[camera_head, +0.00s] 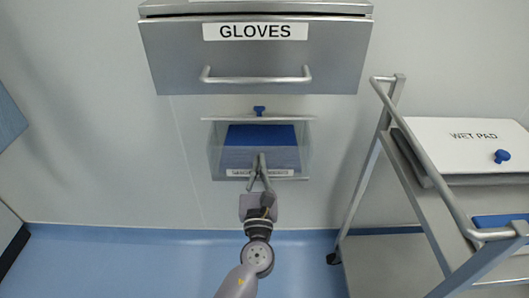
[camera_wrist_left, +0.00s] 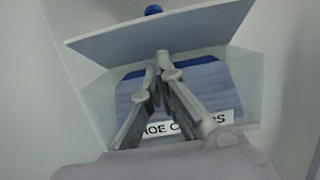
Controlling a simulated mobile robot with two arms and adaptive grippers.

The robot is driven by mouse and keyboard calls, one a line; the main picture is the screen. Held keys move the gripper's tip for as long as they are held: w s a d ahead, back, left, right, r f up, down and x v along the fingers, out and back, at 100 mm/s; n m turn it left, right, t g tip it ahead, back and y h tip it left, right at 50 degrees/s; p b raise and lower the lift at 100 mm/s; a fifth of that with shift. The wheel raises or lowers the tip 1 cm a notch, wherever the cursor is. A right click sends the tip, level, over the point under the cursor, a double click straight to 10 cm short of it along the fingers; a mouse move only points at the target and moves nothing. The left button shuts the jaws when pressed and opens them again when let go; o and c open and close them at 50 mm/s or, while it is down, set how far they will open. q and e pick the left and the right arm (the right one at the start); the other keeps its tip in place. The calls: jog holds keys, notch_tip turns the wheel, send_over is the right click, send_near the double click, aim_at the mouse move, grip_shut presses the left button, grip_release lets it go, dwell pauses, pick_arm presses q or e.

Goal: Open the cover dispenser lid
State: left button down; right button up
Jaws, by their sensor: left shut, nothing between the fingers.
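The cover dispenser (camera_head: 217,160) is a clear box on the wall with blue covers (camera_head: 262,138) inside and a white label (camera_head: 285,173) on its front. Its pale flat lid (camera_head: 230,119) has a blue knob (camera_head: 259,110). In the left wrist view the lid (camera_wrist_left: 120,40) shows its underside and looks raised at the front, with the knob (camera_wrist_left: 153,10) above its edge; how far is unclear. My left gripper (camera_head: 261,160) is shut and empty in front of the box. Its fingertips (camera_wrist_left: 160,65) overlap the lid's lower edge there; contact is unclear. My right gripper is out of view.
A grey drawer unit (camera_head: 180,60) marked GLOVES, with a bar handle (camera_head: 256,78), is mounted just above the dispenser. A metal cart (camera_head: 365,180) with a WET PAD box (camera_head: 460,155) stands to the right. The wall left of the dispenser is clear.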

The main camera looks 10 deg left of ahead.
aim_at(259, 145)
pick_arm(q)
jog(key=x, duration=0.8)
jog(key=shift+w+a+r, duration=0.1)
jog(key=shift+w, duration=0.25)
jog(key=shift+w+a+r, duration=0.1)
jog(key=shift+w+a, duration=0.05)
jog(key=shift+w, duration=0.5)
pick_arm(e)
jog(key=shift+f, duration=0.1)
